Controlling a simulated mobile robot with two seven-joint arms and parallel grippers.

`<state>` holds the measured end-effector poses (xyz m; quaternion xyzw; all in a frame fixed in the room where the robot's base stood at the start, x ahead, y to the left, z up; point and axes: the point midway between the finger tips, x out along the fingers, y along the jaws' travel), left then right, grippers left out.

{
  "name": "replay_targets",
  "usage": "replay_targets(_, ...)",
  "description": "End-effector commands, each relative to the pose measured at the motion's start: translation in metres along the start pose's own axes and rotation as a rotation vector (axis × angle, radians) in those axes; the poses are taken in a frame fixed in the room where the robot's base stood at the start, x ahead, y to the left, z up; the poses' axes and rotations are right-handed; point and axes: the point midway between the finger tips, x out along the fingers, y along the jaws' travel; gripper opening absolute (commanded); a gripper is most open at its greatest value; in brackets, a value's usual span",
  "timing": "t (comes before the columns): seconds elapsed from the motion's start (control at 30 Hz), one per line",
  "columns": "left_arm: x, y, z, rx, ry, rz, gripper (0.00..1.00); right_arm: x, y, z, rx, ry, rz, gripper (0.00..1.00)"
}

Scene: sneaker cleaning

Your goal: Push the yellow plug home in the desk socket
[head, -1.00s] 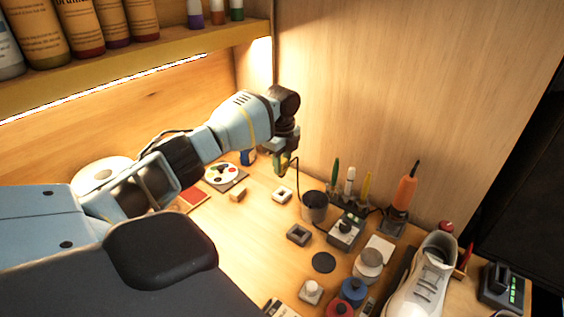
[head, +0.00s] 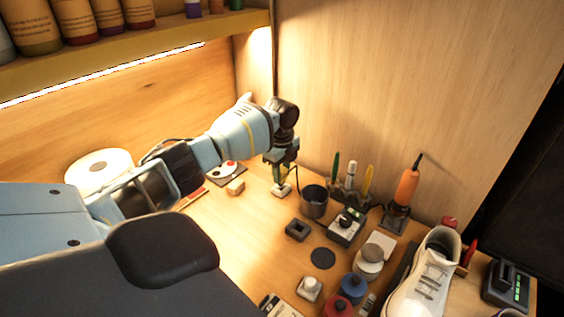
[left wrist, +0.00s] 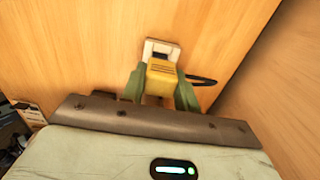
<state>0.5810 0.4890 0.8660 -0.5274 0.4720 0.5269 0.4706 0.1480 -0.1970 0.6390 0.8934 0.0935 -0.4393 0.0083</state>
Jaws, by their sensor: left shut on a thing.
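The desk socket (head: 282,191) is a small pale block with a dark opening, on the desk near the back wall. In the left wrist view the socket (left wrist: 150,46) shows just beyond the yellow plug (left wrist: 162,78), which hides its lower part. My left gripper (head: 282,178) points down over the socket in the head view. In the left wrist view its green fingers (left wrist: 160,90) are shut on the yellow plug. I cannot tell whether the plug touches the socket or is inside it. A dark cord runs from the plug. My right gripper is not in view.
The wooden wall (head: 350,90) rises behind. A white sneaker (head: 424,280) stands at right.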

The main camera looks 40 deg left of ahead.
Motion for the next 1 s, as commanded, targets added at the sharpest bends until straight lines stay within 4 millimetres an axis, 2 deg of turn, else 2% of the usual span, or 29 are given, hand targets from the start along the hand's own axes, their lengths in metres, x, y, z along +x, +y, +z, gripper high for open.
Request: replay_targets(1.0,-0.0004,0.0001,-0.0001,0.0,0.0,0.0,0.1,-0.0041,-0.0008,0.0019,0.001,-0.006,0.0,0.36)
